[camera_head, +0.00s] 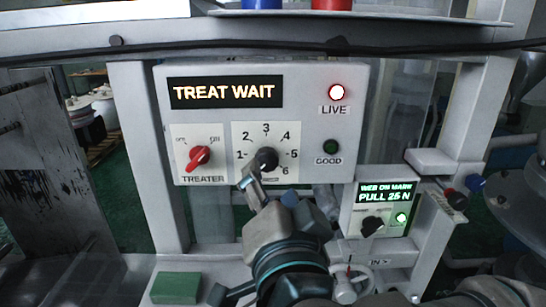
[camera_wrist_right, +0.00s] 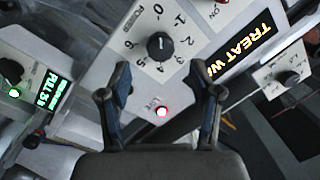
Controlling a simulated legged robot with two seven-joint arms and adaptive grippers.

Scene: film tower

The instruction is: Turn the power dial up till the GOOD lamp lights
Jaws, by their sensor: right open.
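The power dial (camera_head: 265,159) is a black knob on a white plate numbered to 6, on a grey panel. In the right wrist view the dial (camera_wrist_right: 160,46) shows a pale mark; the number it points to is unclear. The GOOD lamp (camera_head: 330,146) is dark green and unlit. The LIVE lamp (camera_head: 337,92) glows red-white. The display (camera_head: 226,92) reads TREAT WAIT. My right gripper (camera_head: 252,183) is open just below the dial. In the right wrist view the dial lies beyond the empty fingers (camera_wrist_right: 165,85), with no contact visible. My left gripper is not in view.
The red TREATER switch (camera_head: 199,158) is left of the dial. A smaller box with a green PULL 25 N display (camera_head: 386,192) and black knob (camera_head: 372,225) stands lower right. A green block (camera_head: 176,288) lies lower left. A dark cable (camera_head: 450,47) crosses above.

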